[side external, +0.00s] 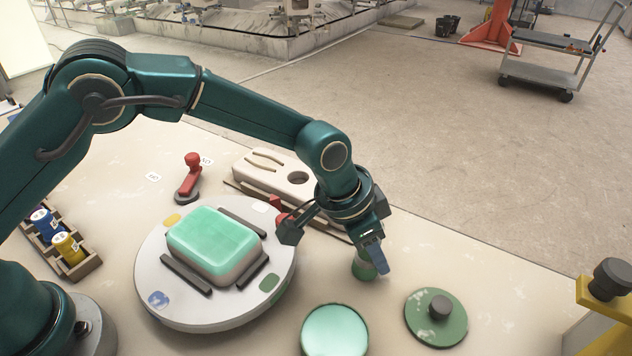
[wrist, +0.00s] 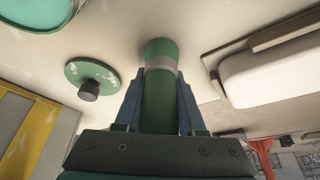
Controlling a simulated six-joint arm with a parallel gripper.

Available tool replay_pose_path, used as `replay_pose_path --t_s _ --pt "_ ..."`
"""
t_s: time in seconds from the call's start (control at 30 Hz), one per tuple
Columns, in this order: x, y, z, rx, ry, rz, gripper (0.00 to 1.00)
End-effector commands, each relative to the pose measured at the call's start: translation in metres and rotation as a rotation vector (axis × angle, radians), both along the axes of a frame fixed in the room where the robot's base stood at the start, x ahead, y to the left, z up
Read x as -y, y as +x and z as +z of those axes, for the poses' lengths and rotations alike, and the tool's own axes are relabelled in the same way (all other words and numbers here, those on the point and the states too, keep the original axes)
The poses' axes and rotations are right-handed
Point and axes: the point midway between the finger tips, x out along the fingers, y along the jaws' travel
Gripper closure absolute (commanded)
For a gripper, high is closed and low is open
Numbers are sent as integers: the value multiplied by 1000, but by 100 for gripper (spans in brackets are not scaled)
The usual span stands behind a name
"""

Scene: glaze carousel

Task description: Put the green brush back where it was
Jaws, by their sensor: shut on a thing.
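My gripper (side external: 376,258) is shut on the green brush (side external: 363,269), right of the carousel. In the wrist view, my gripper's blue fingers (wrist: 160,88) press both sides of the brush's green handle (wrist: 160,105). A pale band and a green end show beyond the fingers. The brush points down, its lower end at or just above the table; I cannot tell if it touches. A cream block (side external: 250,172) with a round dark hole and a curved groove stands behind the gripper; part of it is hidden by my arm.
The grey carousel (side external: 165,305) carries a green-topped block (side external: 213,240). A teal-filled pot (side external: 335,330) and a green lid (side external: 452,326) with a black knob are in front. A red lever (side external: 190,178) stands behind. Yellow equipment (side external: 600,322) is at right. Table between lid and block is clear.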

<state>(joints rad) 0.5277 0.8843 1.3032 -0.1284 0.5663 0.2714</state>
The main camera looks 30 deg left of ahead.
Motion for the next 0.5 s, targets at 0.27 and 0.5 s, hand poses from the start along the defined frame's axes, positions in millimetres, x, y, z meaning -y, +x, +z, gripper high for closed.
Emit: replay_pose_path --t_s 0.27,0.5 --pt "0 0 -2 0 0 0 100" --pt "0 0 -2 0 0 -1 31"
